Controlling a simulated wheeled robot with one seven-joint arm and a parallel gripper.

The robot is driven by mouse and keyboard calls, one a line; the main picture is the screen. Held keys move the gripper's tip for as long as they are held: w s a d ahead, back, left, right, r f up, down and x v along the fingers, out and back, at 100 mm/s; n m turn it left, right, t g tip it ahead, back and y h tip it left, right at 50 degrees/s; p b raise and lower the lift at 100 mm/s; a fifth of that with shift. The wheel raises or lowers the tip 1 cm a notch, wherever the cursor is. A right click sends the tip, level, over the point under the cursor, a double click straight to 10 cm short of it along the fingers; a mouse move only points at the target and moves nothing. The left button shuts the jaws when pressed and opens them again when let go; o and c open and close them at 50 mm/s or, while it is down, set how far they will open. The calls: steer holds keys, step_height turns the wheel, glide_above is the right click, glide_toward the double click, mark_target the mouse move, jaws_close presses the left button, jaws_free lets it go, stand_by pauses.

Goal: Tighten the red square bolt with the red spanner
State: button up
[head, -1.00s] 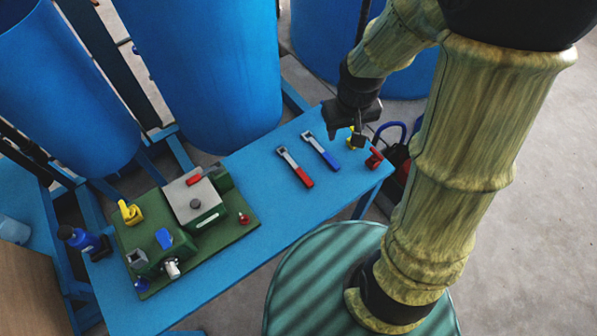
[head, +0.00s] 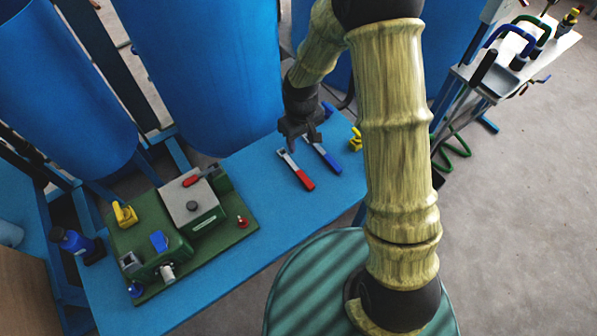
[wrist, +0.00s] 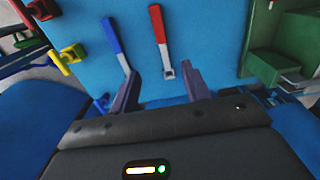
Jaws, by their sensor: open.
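The red spanner (head: 304,181) lies on the blue table, its red handle towards the front and its silver head near my gripper. My gripper (head: 291,147) is open and empty above the spanner's head end. In the wrist view the red spanner (wrist: 157,27) points away from me, with its head just beyond and between the fingertips of my gripper (wrist: 159,85). I cannot tell the height gap. A small red bolt (head: 242,222) stands on the right part of the green base plate; its square shape is too small to make out.
A blue spanner (head: 331,162) lies just right of the red one, and its head end is partly behind a finger in the wrist view. A yellow part (head: 355,139) sits at the table's right end. The green machine (head: 193,204) stands left. Large blue tanks (head: 205,70) rise behind the table.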

glide_above(300, 172)
step_height(300, 172, down, 11)
steer(key=shift+f+p, duration=0.1)
steer(key=shift+p, duration=0.3)
steer(key=shift+f+p, duration=0.6)
steer(key=shift+f, duration=1.95)
steer(key=shift+c, duration=0.5)
jaws_close()
